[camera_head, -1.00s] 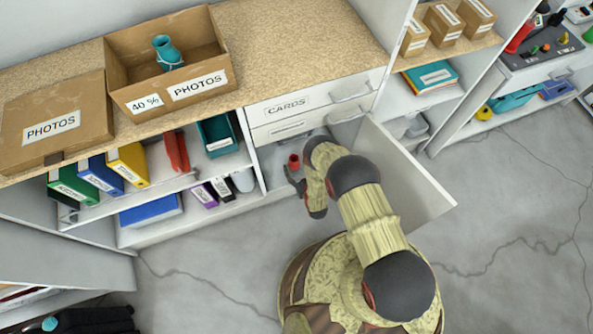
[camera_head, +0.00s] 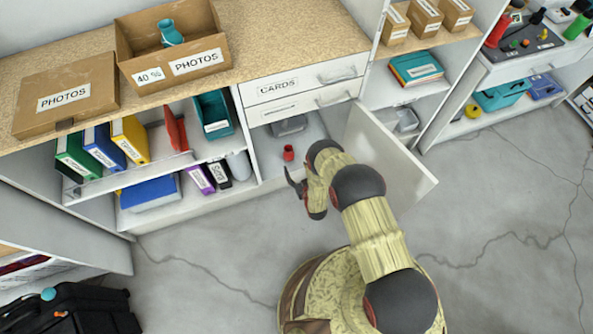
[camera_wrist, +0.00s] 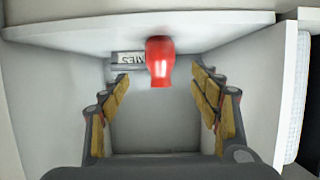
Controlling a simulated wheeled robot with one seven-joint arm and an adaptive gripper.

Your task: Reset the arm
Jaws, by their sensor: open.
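My gripper (camera_head: 298,187) is in front of the open cupboard under the drawers in the head view. In the wrist view my gripper (camera_wrist: 160,100) is open, its yellow-padded fingers spread wide with nothing between the pads. A small red vase (camera_head: 289,153) stands inside the cupboard, apart from the fingers. The red vase also shows ahead of the gripper in the wrist view (camera_wrist: 160,62). A grey bin (camera_head: 289,126) sits deeper in the cupboard, and its label (camera_wrist: 128,58) shows in the wrist view.
The open cupboard door (camera_head: 395,160) stands to the right, close to my arm. Drawers (camera_head: 305,90) are shut above. An open cardboard box (camera_head: 150,70) with a teal vase (camera_head: 170,34) is on the countertop (camera_head: 290,30). The floor (camera_head: 490,230) at right is clear.

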